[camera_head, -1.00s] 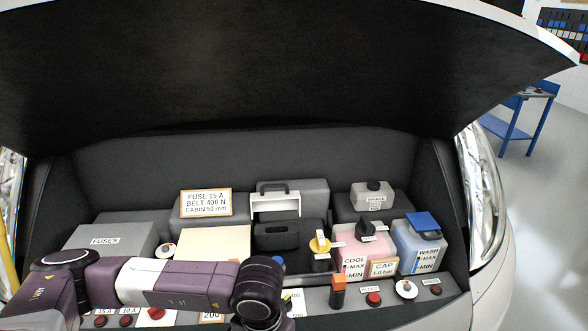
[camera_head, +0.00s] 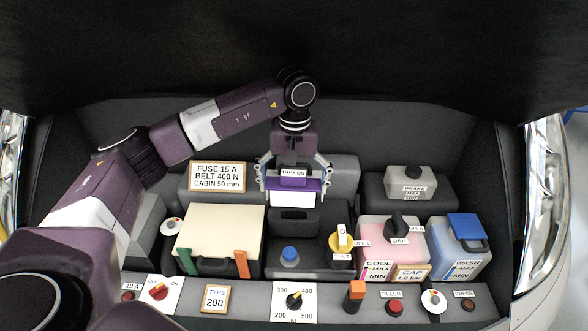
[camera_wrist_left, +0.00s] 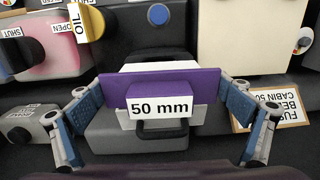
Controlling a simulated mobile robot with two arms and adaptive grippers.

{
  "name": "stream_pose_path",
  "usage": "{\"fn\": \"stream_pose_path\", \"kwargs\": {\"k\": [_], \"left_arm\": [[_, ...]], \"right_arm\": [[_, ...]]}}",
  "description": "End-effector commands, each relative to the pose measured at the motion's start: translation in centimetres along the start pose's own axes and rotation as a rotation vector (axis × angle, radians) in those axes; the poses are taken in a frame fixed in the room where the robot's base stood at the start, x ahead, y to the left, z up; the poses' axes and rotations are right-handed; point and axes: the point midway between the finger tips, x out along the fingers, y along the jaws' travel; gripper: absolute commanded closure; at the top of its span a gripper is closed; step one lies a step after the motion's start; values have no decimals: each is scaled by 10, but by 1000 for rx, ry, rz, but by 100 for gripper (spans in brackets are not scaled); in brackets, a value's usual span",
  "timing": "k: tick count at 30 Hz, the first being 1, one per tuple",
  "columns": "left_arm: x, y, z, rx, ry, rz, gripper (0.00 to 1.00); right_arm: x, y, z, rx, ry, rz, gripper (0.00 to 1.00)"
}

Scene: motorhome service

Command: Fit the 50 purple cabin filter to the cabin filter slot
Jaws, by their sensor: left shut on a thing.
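My left gripper (camera_head: 293,172) is shut on the purple cabin filter (camera_head: 292,183), one blue-padded finger at each end. In the left wrist view the gripper (camera_wrist_left: 166,112) holds the purple filter (camera_wrist_left: 120,90), whose label reads "50 mm". The filter has a purple edge and a white body (camera_head: 291,199). It is over the dark housing at the middle back of the bay. The slot opening is hidden by the filter and gripper, so I cannot tell how far the filter is in. A grey cover with a black handle (camera_wrist_left: 158,132) lies right by the filter. My right gripper is not in view.
A placard (camera_head: 217,177) reads "CABIN 50 mm". A cream box (camera_head: 222,232) stands at left, a yellow oil cap (camera_head: 341,243) and pink coolant tank (camera_head: 380,258) at right. The raised hood (camera_head: 420,60) hangs above. A control panel (camera_head: 240,308) runs along the front.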

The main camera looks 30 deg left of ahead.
Motion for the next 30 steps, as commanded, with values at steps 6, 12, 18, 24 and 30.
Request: {"fn": "stream_pose_path", "kwargs": {"k": [6,12,18,24,30], "left_arm": [[-20,0,-12,-25,26,24,35],[-21,-1,-13,-27,27,24,35],[-15,-2,-13,-28,27,24,35],[0,-2,-13,-28,26,24,35],[22,-1,-12,-25,24,21,35]], "right_arm": [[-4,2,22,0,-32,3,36],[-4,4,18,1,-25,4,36],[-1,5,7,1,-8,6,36],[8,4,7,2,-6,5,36],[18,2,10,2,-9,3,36]]}}
